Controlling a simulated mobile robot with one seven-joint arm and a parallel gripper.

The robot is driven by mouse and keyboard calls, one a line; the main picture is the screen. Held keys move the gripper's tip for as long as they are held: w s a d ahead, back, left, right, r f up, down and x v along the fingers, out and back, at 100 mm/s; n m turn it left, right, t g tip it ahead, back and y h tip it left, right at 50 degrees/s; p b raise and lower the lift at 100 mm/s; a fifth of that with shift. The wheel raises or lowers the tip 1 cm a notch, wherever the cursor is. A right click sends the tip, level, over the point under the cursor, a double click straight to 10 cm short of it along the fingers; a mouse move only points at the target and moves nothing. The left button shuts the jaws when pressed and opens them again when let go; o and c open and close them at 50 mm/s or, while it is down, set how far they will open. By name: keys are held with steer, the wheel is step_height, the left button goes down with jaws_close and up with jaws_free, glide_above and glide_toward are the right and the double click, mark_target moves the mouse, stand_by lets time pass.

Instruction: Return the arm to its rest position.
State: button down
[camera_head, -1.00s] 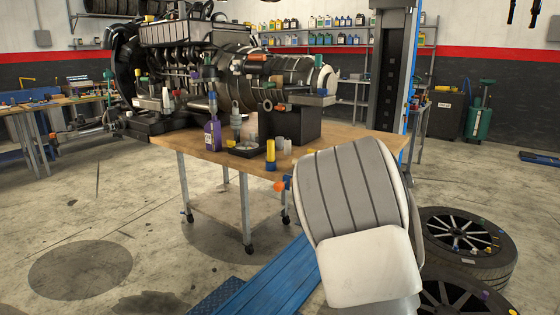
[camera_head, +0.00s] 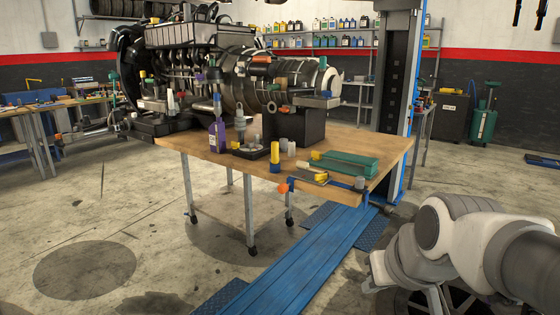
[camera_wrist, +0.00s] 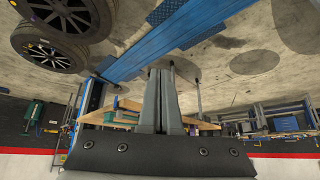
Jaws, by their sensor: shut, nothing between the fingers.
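My arm is folded at the lower right of the head view, in front of the tires and to the right of the wooden workbench (camera_head: 225,170). My gripper (camera_wrist: 162,70) shows in the wrist view with its two dark fingers side by side and touching. It is shut and holds nothing. The wrist view is upside down, with the floor at the top. In the head view the fingertips are not clearly seen.
The bench carries an engine (camera_head: 190,70), a purple bottle (camera_head: 217,136), a green case (camera_head: 345,163) and small parts. A blue lift ramp (camera_head: 300,255) runs along the floor. Tires (camera_wrist: 62,55) lie close by. The floor at left is open.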

steer(key=s+f+g, duration=0.1)
steer(key=s, duration=0.7)
step_height(320, 180, up, 15)
steer(key=p, duration=1.5)
steer(key=shift+s+a+r+m+h+p, duration=0.15)
steer(key=shift+s+a+m+h+p, duration=0.15)
steer(key=shift+s+a+m+h, duration=0.15)
